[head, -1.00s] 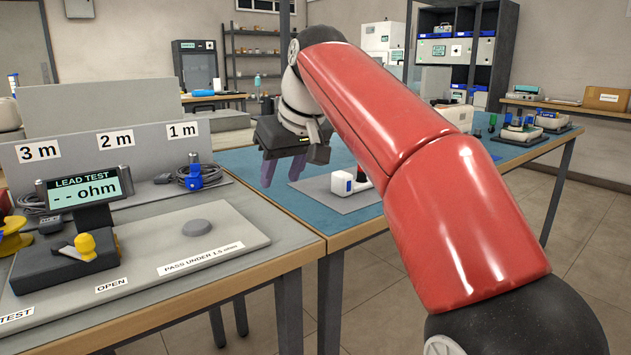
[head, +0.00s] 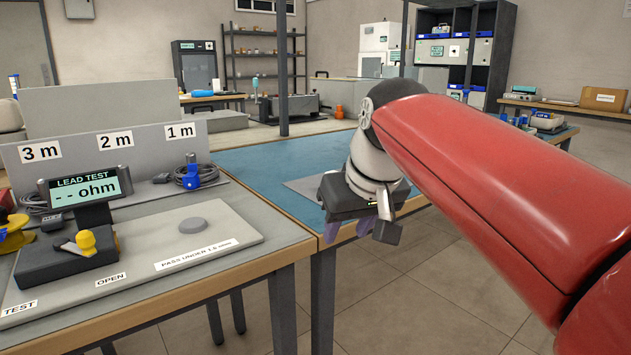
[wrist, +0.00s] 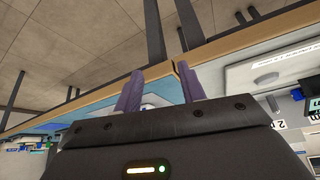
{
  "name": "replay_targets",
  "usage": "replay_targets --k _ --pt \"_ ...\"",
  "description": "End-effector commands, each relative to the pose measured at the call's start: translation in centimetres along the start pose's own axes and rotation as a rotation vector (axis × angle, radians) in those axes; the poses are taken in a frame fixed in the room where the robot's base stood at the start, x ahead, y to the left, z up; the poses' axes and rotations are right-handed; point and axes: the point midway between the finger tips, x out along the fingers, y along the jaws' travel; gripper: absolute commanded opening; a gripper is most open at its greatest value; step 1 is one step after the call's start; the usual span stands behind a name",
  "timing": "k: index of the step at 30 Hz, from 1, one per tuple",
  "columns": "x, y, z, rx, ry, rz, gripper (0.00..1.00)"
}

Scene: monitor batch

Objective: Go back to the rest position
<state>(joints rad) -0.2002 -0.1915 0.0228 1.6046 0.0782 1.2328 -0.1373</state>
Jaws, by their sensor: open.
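My gripper (head: 347,229) hangs at the front edge of the blue-topped table (head: 262,170), beside the corner where it meets the grey test bench. Its two purple fingers point down. In the wrist view the fingers (wrist: 158,92) stand apart with nothing between them, and the table edges and floor show beyond. My red arm reaches in from the right and hides much of the table's right side. A grey mat (head: 305,187) on the table is partly covered by the gripper.
The left bench holds a lead test meter (head: 85,187) with a yellow knob, a grey plate (head: 170,245), and a 1 m, 2 m, 3 m backboard (head: 100,150) with coiled leads. A post (head: 283,70) rises at the blue table's back. Open floor (head: 400,300) lies in front.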

Motion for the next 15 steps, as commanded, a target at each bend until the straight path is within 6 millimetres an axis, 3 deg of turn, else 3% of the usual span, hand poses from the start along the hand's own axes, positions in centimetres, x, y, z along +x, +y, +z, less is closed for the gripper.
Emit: replay_targets --k 1,9,12,15 --pt "-0.1 0.9 2.7 0.037 -0.001 0.022 0.4" --pt "3.2 3.7 17.3 0.218 -0.003 0.128 0.4" --pt "4.7 3.9 21.5 0.265 -0.003 0.152 0.4" --pt "5.8 4.0 24.2 0.293 -0.005 0.168 0.4"
